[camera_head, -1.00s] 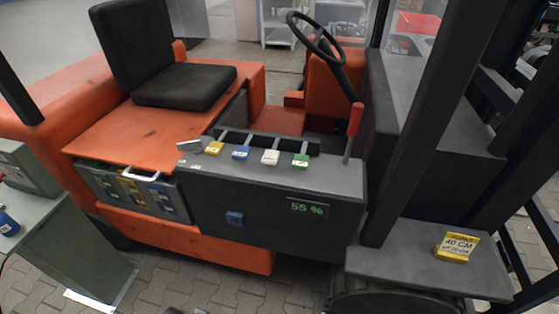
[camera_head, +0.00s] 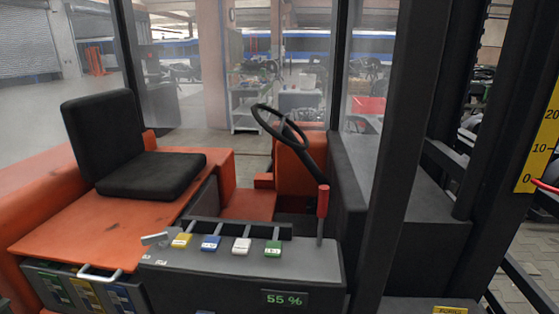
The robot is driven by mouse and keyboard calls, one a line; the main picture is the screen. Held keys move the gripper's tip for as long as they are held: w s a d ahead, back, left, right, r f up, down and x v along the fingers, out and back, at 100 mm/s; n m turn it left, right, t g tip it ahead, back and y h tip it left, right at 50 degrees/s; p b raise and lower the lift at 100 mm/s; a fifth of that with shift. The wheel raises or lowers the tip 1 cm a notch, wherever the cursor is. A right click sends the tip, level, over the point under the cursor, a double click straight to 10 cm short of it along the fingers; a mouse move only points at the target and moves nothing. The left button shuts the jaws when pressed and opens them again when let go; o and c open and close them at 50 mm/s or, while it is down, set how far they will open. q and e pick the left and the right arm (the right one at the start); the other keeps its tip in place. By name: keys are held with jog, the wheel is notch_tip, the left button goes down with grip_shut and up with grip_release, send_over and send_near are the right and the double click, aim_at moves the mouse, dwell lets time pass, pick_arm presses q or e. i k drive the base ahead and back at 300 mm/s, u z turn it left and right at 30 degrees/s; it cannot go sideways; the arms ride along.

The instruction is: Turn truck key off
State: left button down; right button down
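The truck is an orange and dark grey forklift with a black seat (camera_head: 150,172) and a black steering wheel (camera_head: 283,125). Its grey control console (camera_head: 225,280) is at the lower middle. A small light grey piece (camera_head: 154,238) sticks out at the console's left top corner, left of the yellow lever; it may be the key, but its shape and turn are too small to tell. A lit green display (camera_head: 284,299) on the console front reads 55 %. Neither of my grippers is in view.
Yellow (camera_head: 181,240), blue (camera_head: 211,243), white (camera_head: 241,246) and green (camera_head: 273,249) levers line the console top. A red-handled lever (camera_head: 322,202) stands at its right. Dark mast posts (camera_head: 410,150) block the right side. A battery panel (camera_head: 80,290) is at lower left.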

aim_at(162, 239)
jog(key=u, duration=0.95)
jog(key=k, duration=0.55)
jog(key=u, duration=0.6)
jog(key=i, duration=0.75)
jog(key=z, duration=0.5)
jog(key=i, duration=0.6)
jog(key=z, duration=0.75)
